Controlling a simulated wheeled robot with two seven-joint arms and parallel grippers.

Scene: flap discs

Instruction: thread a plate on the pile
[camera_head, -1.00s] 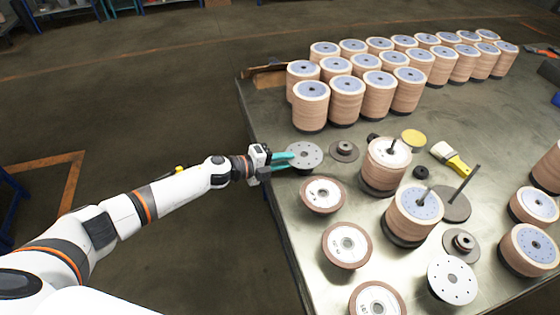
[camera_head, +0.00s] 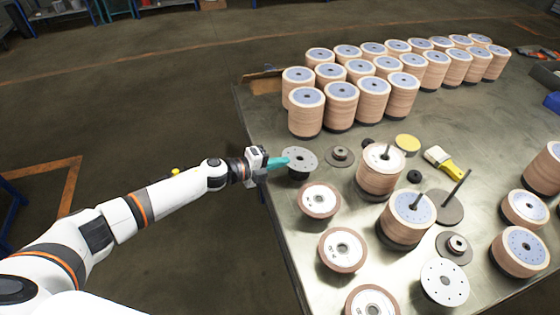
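A grey plate with small holes (camera_head: 302,160) lies near the table's left edge. My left gripper (camera_head: 280,162) reaches it from the left; its teal fingers look closed together at the plate's rim. The contact is small in view. Two piles of discs on upright rods stand to the right: one with a white top (camera_head: 378,178) and one with a bluish top (camera_head: 404,222). A thin rod (camera_head: 458,186) rises from a grey round base beside them, without discs. A pale plate with holes (camera_head: 444,283) lies near the front. My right gripper is not in view.
Several disc stacks (camera_head: 341,103) fill the back of the table (camera_head: 480,140). Flap discs (camera_head: 319,200) lie along the left side. A flange (camera_head: 340,157), a yellow disc (camera_head: 407,143) and a brush (camera_head: 445,160) lie around the piles. More stacks (camera_head: 520,252) stand at right.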

